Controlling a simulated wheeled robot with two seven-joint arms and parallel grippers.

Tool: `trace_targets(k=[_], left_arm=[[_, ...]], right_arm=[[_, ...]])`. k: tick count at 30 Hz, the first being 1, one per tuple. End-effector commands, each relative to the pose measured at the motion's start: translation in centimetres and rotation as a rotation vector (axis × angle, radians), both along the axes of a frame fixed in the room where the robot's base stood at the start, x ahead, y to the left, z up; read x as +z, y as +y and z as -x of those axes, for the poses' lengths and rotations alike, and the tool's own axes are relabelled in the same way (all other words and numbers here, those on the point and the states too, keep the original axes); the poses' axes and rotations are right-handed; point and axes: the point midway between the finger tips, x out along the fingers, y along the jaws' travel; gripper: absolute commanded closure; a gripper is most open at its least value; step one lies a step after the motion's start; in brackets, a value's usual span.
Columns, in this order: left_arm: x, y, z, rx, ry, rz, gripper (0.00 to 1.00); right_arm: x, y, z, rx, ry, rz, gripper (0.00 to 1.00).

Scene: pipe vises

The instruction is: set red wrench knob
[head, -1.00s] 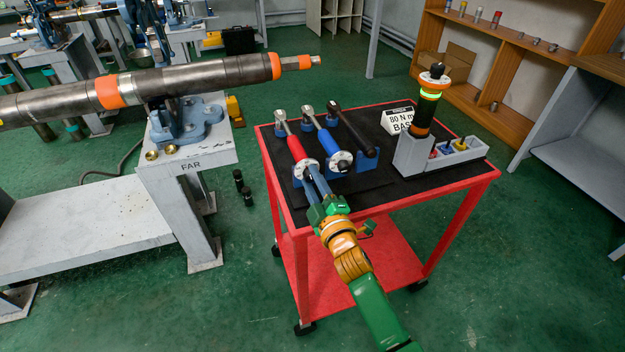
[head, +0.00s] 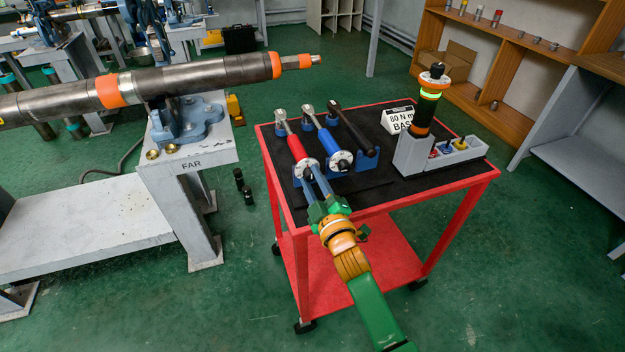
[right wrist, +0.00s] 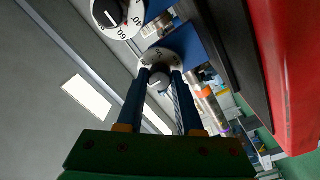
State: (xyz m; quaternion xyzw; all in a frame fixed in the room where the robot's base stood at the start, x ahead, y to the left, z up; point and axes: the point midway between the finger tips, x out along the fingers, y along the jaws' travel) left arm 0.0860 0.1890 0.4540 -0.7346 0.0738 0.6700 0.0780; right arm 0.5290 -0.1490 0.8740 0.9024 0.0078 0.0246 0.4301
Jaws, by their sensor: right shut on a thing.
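The red wrench (head: 295,146) lies in a blue holder on the cart, its handle end with a white dial towards me. My right gripper (head: 312,173) reaches over the cart's front edge to that end. In the right wrist view its two blue fingers close on the small grey knob (right wrist: 159,82) in front of the white dial (right wrist: 161,56). The dial's marks are partly hidden by the fingers. My left gripper is not in view.
A blue wrench (head: 330,143) with its own dial lies close on the right, then a black wrench (head: 352,127). A tester (head: 426,105) with a lit green ring and a grey bin (head: 455,152) stand at the cart's right. A pipe (head: 190,78) lies across a vise at left.

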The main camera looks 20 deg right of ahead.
Motion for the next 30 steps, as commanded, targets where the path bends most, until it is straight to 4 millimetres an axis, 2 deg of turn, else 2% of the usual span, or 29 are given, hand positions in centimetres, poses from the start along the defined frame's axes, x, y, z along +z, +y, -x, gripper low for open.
trace_targets(k=[1,4,14,17,24,30], left_arm=[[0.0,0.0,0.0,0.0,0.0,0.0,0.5],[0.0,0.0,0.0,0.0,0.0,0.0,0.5],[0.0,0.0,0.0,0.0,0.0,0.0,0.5],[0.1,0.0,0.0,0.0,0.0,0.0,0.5],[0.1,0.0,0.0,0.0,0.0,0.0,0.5],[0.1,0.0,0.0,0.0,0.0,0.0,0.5]], right_arm=[[0.0,0.0,0.0,-0.001,-0.001,0.0,0.62],[0.0,0.0,0.0,0.0,0.0,0.001,0.35],[0.0,0.0,0.2,0.0,0.0,0.001,0.34],[-0.1,0.0,1.5,0.001,0.001,0.001,0.34],[-0.4,-0.2,6.0,0.0,0.001,0.0,0.34],[-0.3,-0.3,7.1,0.0,0.0,0.001,0.34]])
